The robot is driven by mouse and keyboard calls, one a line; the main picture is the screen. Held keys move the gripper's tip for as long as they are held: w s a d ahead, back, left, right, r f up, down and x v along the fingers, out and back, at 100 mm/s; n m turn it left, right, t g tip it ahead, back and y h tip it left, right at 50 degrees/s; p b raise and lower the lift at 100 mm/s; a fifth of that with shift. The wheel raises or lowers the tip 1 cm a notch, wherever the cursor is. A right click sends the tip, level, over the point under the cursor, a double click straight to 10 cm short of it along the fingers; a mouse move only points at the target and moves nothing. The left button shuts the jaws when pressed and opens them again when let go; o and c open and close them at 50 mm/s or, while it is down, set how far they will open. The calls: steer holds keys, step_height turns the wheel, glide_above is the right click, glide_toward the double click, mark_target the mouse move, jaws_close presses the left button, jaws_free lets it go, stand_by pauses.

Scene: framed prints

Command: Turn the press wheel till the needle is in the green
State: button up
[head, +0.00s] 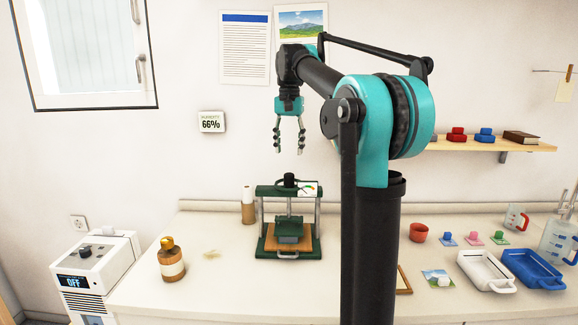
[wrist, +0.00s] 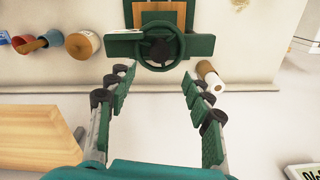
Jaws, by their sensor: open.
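The green press (head: 288,228) stands on the counter, left of my arm in the head view. Its dark wheel sits on top, with a small white gauge (head: 308,188) with a green patch beside it; the needle is too small to read. In the wrist view the round press wheel (wrist: 159,46) with its dark hub is seen from above, beyond my fingertips. My gripper (head: 289,151) is open and empty, pointing down above the press, apart from the wheel. Its fingers (wrist: 158,84) spread on either side in the wrist view.
A red cup (head: 418,232), a white tray (head: 486,270) and a blue tray (head: 532,270) are on the right. A wooden shelf (head: 480,146) is on the wall.

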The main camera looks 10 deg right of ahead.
mark_target(289, 174)
step_height(289, 174, up, 8)
steer(key=n, duration=1.9)
step_height(289, 174, down, 17)
steer(key=shift+f, duration=0.1)
steer(key=c, duration=1.2)
